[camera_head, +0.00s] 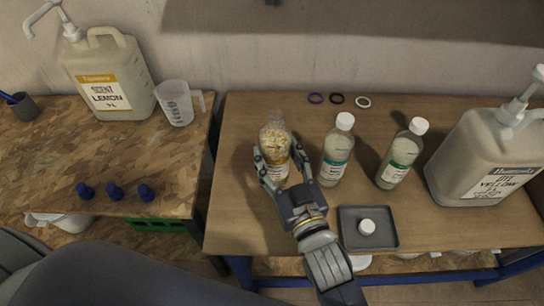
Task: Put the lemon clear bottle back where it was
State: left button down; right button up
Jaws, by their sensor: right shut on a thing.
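A clear bottle (274,143) with pale yellow granules and a small yellow-and-white label stands at the left part of the right-hand table. I cannot read its label, and I see no white cap on its top. My right gripper (274,168) is shut around its lower part, reaching from the front. Whether its base touches the table is hard to tell. My left gripper is not in view. The lemon scent jug (104,82), with a pump and a yellow label, stands on the left-hand table.
Two white-capped bottles with green labels (337,152) (401,155) stand right of my gripper. A grey tray (387,240) holds a white cap (366,227). A dye yellow jug (484,160) stands far right. Rings (337,99) lie behind. A gap separates the tables.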

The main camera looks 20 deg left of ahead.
aim_at(272, 161)
jog(key=shift+x, duration=1.1)
jog(key=f, duration=0.3)
jog(key=shift+s+a+f, duration=0.1)
jog(key=shift+a, duration=0.15)
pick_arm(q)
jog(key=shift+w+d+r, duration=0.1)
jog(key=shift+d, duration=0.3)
pick_arm(e)
jog(key=shift+f, duration=0.15)
jog(key=shift+f, duration=0.2)
jog(key=o, duration=1.5)
jog(key=shift+c, duration=0.2)
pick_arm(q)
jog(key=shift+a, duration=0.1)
